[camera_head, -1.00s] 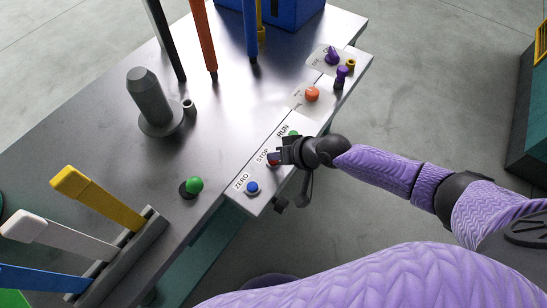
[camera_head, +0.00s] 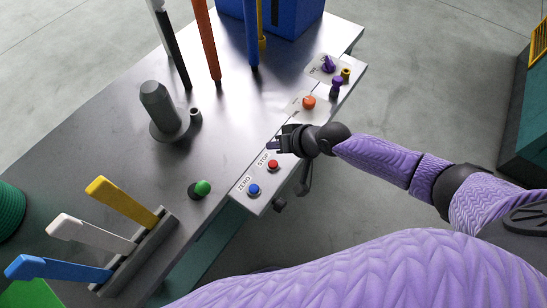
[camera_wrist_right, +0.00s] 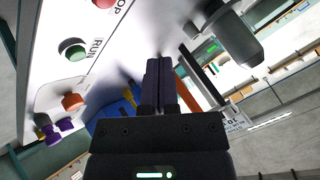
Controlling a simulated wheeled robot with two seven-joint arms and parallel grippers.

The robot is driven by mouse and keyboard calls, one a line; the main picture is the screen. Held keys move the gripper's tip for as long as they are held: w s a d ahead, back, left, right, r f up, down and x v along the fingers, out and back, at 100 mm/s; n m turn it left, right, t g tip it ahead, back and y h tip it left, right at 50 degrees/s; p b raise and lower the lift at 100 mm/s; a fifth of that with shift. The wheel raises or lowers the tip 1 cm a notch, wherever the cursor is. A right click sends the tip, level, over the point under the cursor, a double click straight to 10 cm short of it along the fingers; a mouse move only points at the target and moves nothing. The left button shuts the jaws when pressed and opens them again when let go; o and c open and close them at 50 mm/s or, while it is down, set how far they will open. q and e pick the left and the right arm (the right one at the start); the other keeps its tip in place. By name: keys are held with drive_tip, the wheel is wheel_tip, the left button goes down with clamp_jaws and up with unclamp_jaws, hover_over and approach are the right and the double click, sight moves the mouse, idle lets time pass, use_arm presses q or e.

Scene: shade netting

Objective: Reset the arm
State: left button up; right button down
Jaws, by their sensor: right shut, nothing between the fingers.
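My right gripper (camera_head: 276,145) is shut and empty, above the control strip at the table's right edge in the head view. It covers the RUN end of the strip there. The red STOP button (camera_head: 273,165) and the blue ZERO button (camera_head: 254,190) show clear of it. In the right wrist view, the shut fingers (camera_wrist_right: 160,65) point away from me, with the green RUN button (camera_wrist_right: 74,50) to their left and the red button (camera_wrist_right: 103,2) at the top edge. I see no contact with a button. My left gripper is out of view.
An orange knob (camera_head: 308,102) and purple knobs (camera_head: 329,64) stand farther along the strip. A green ball knob (camera_head: 203,187), a dark grey post (camera_head: 160,108) and yellow, white and blue levers (camera_head: 120,203) stand on the metal table (camera_head: 100,150). Tall bars rise at the back.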

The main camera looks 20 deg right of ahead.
drive_tip(key=shift+s+a, duration=0.15)
drive_tip(key=s+a+r+n+g, duration=0.2)
drive_tip(key=s+a+n, duration=0.2)
drive_tip(key=s+a, duration=0.55)
drive_tip(key=s+d+r+m+g+h, duration=0.2)
drive_tip(key=s+d+h, duration=0.4)
drive_tip(key=s+d, duration=0.65)
wheel_tip(320, 180, down, 17)
drive_tip(key=s, duration=0.2)
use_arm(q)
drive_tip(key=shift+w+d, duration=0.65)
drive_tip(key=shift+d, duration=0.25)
use_arm(e)
drive_tip(key=s+d+f+g, duration=0.2)
drive_tip(key=s+d+f, duration=0.1)
drive_tip(key=s+f, duration=0.7)
drive_tip(key=s, duration=0.3)
drive_tip(key=shift+s+d+f+n+h, duration=0.2)
drive_tip(key=shift+d+n+h, duration=0.1)
drive_tip(key=shift+n, duration=0.1)
